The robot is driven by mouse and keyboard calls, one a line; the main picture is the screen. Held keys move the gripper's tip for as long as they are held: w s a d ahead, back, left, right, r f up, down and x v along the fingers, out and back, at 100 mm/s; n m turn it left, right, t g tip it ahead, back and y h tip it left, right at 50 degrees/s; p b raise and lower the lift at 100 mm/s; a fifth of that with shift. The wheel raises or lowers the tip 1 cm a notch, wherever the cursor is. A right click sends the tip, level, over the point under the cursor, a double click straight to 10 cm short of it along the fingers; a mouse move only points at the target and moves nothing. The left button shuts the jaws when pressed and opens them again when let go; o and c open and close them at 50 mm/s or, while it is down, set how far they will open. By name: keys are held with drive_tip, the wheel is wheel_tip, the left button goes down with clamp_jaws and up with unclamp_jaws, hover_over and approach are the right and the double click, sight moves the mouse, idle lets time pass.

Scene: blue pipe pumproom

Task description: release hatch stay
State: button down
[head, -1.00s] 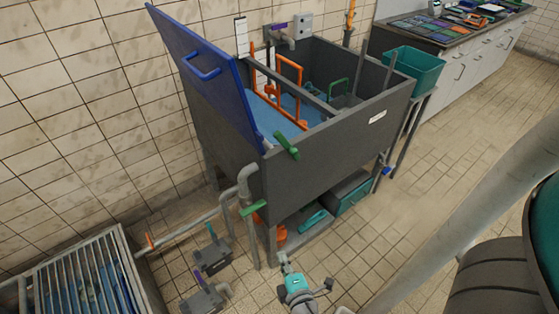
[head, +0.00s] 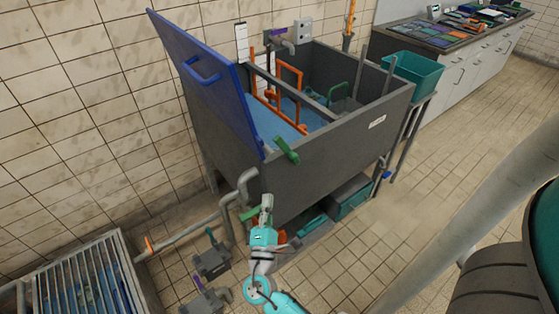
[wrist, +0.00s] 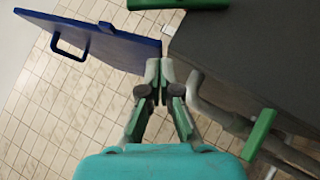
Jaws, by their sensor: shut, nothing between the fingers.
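The blue hatch (head: 205,75) stands raised and tilted at the left side of a grey tank, with a blue handle on its face. It also shows at the upper left of the wrist view (wrist: 95,40). A green lever (head: 286,150) sits on the tank's front corner beside the hatch's lower edge; it may be the stay, but I cannot tell. A green piece (wrist: 178,3) shows at the top of the wrist view. My gripper (head: 267,202) is shut and empty, below that lever and in front of the tank. Its fingertips (wrist: 160,68) point toward the tank corner, apart from the lever.
The grey tank (head: 340,135) holds orange and green fittings. A pipe with a green valve handle (wrist: 260,133) runs close to my gripper's right in the wrist view. A grated basin (head: 75,280) stands lower left, a teal bin (head: 415,72) right.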

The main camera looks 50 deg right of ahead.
sight(291, 154)
drive_tip(key=x, duration=1)
drive_tip(key=shift+d, duration=0.1)
drive_tip(key=shift+s+d+r, duration=0.2)
drive_tip(key=shift+d+r, duration=0.25)
drive_tip(key=shift+d, duration=0.35)
drive_tip(key=shift+s+d+r, duration=0.25)
drive_tip(key=shift+d+r, duration=0.25)
drive_tip(key=shift+d, duration=0.25)
